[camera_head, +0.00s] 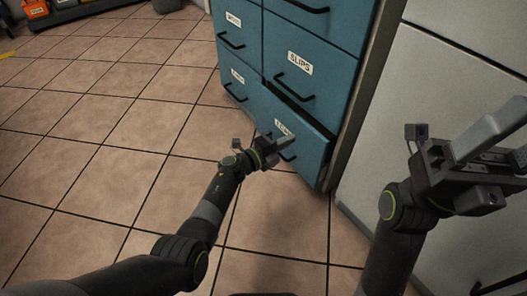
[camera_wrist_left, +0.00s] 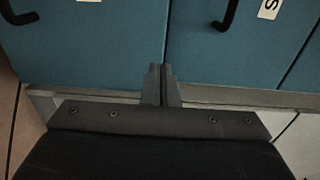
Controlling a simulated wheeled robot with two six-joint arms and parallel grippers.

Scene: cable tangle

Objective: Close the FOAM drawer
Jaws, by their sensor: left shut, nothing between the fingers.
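The bottom right teal drawer (camera_head: 312,160) stands partly out, with a dark gap along its top edge. Its label (camera_head: 282,128) is partly covered by my left gripper and I cannot read it. Its black handle is also partly hidden. My left gripper (camera_head: 288,143) is shut and empty at this drawer's front; I cannot tell whether it touches. In the left wrist view its closed fingertips (camera_wrist_left: 161,70) lie over the seam between two teal fronts. My right gripper (camera_head: 497,160) is open and empty at the right, clear of the drawers.
The teal cabinet (camera_head: 312,38) has several other drawers, which look shut, including one labelled CLIPS or similar. A pale panel (camera_head: 440,90) stands to its right. Tiled floor (camera_head: 110,130) is open at the left. Orange bins (camera_head: 36,8) sit at the far top left.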

